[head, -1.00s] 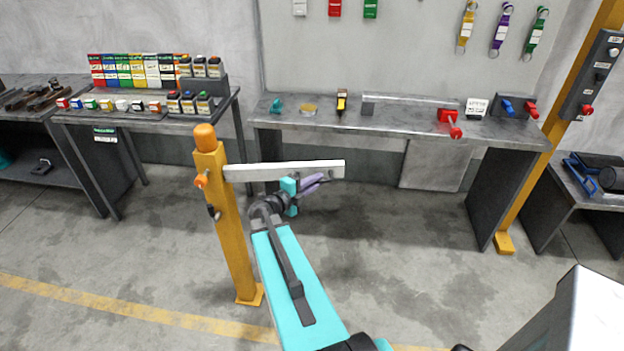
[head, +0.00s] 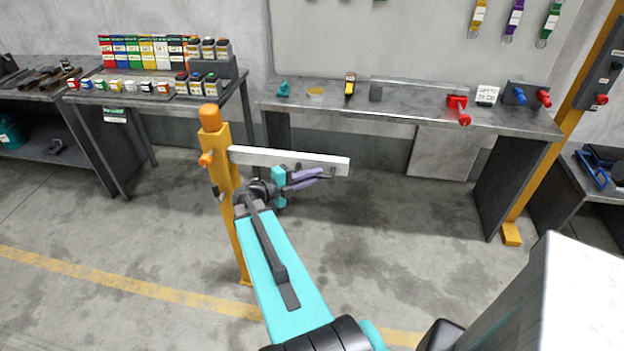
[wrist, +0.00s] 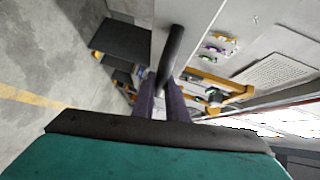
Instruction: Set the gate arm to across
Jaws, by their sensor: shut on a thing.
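The gate arm (head: 285,157) is a pale flat bar hinged near the top of a yellow post (head: 222,180) with an orange cap. It reaches out to the right and its free end sits a little lower in the picture than its hinge. My gripper (head: 322,174) is at the underside of the bar near the free end, its purple fingers shut on the dark handle there. In the wrist view the dark round handle (wrist: 172,52) stands between the purple fingers (wrist: 163,100). The fingers hide its lower part.
A grey workbench (head: 420,118) with a red clamp-like part (head: 458,108) stands behind the gate. Another bench (head: 165,96) with colored boxes is at the back left. A yellow column (head: 545,165) stands at right. The concrete floor between is clear.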

